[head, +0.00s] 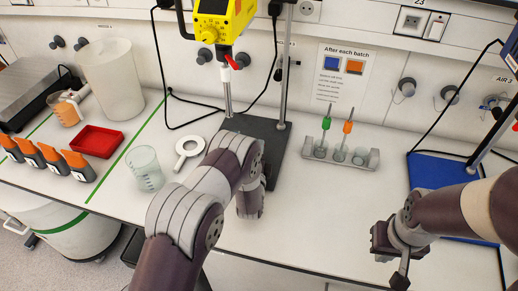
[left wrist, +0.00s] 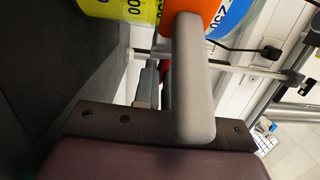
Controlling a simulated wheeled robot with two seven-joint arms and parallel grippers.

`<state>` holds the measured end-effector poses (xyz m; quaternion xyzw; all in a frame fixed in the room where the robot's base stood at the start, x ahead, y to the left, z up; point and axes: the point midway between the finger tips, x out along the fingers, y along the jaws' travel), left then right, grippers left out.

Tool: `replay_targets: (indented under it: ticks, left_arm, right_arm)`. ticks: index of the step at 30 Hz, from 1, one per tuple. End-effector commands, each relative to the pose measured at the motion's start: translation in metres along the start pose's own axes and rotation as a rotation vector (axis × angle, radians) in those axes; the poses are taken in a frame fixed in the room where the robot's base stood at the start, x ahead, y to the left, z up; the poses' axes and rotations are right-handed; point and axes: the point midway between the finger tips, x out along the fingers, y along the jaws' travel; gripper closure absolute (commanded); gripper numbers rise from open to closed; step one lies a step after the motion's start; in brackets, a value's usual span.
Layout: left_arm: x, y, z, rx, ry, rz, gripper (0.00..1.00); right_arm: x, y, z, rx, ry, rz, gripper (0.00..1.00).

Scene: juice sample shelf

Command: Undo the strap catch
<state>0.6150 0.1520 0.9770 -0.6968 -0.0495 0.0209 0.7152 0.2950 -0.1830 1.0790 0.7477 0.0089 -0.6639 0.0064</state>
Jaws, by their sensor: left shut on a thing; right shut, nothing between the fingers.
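My left arm reaches over the bench in front of the stirrer stand, and its hand is largely hidden behind its own links in the head view. In the left wrist view my left gripper (left wrist: 188,40) shows close up as a grey bar by a dark plate. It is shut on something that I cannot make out. Yellow, orange and blue surfaces with partial figures (left wrist: 210,14) lie just beyond it. I cannot pick out a strap catch in either view. My right gripper (head: 401,270) is shut and empty, low at the bench's front right.
The yellow stirrer (head: 216,22) hangs on its stand (head: 270,135). A tube rack (head: 341,157) stands right, near a blue base (head: 435,172).

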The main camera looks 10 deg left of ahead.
Motion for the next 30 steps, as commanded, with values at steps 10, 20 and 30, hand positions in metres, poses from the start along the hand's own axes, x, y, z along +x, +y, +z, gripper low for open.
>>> replay_targets:
  ticks: [10, 20, 30]
  left_arm:
    - [0.000, 0.000, 0.000, 0.000, 0.016, -0.001, 1.00]
    - [0.000, 0.000, 0.000, 0.000, 0.016, -0.001, 0.64]
    - [-0.020, 0.003, -0.001, 0.001, 0.017, 0.001, 0.64]
  right_arm:
    - [0.000, 0.000, 0.000, 0.000, 0.000, 0.000, 1.00]
    - [0.000, 0.000, 0.000, 0.000, 0.000, 0.000, 1.00]
    - [0.007, 0.000, 0.001, 0.000, 0.000, 0.000, 1.00]
